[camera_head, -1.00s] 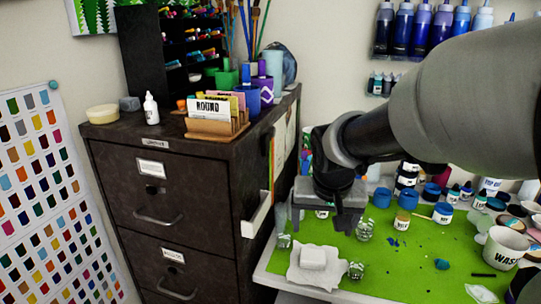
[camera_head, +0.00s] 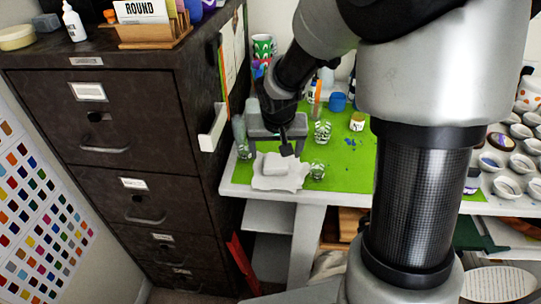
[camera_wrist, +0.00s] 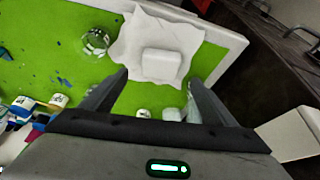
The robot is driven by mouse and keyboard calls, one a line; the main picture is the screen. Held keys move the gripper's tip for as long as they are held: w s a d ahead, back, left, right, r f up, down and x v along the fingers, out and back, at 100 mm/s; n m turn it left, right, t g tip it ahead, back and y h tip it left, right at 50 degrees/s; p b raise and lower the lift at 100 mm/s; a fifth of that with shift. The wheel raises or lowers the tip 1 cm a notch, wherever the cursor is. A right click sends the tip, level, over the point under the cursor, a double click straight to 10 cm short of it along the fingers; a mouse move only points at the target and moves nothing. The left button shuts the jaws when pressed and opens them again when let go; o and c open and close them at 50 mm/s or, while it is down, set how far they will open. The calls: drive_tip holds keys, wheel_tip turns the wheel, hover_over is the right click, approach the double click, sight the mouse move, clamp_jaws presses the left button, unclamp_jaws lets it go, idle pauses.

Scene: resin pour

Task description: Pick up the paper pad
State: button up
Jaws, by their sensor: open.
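The paper pad appears to be the small white rounded block (camera_head: 275,163) lying on a crumpled white sheet (camera_head: 292,181) at the left end of the green mat. The pad also shows in the wrist view (camera_wrist: 162,63), with the sheet (camera_wrist: 128,48) around it. My gripper (camera_head: 270,150) is open and empty, just above and behind the pad in the head view. In the wrist view, my gripper's (camera_wrist: 158,80) two fingers point toward the pad from either side of its near edge, without visible contact.
The green mat (camera_head: 350,165) has free room to the right. Several cups (camera_head: 508,186) stand farther right.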

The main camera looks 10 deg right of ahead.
sight(275, 162)
drive_tip(key=x, duration=0.5)
drive_tip(key=shift+s+f+b, duration=0.1)
drive_tip(key=shift+f+b, duration=0.1)
drive_tip(key=shift+b, duration=0.2)
drive_tip(key=c, duration=1.1)
drive_tip(key=shift+r, duration=0.1)
wheel_tip(275, 162, up, 10)
drive_tip(key=p, duration=0.2)
